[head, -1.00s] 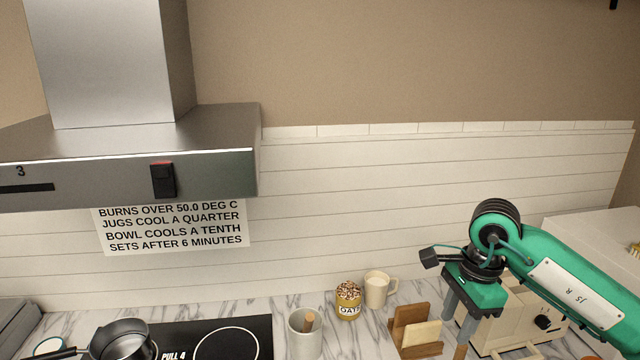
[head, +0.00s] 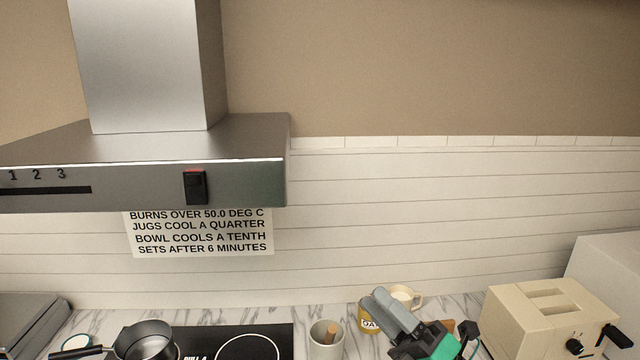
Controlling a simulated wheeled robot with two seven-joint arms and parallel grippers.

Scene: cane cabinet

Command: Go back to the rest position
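My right gripper (head: 383,299) is low in the head view, right of centre. Its grey fingers point up and to the left, over the counter. They overlap from this angle, so I cannot tell how far apart they are. No held object shows in it. It hides part of the oats jar (head: 367,318) and the cream mug (head: 405,295) behind it. My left gripper is not in view.
A cream toaster (head: 547,325) stands right of my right gripper. A grey crock (head: 325,343) with a wooden handle stands to its left. The black hob (head: 280,341) and a dark pan (head: 147,342) are further left. A steel hood (head: 240,184) overhangs the hob.

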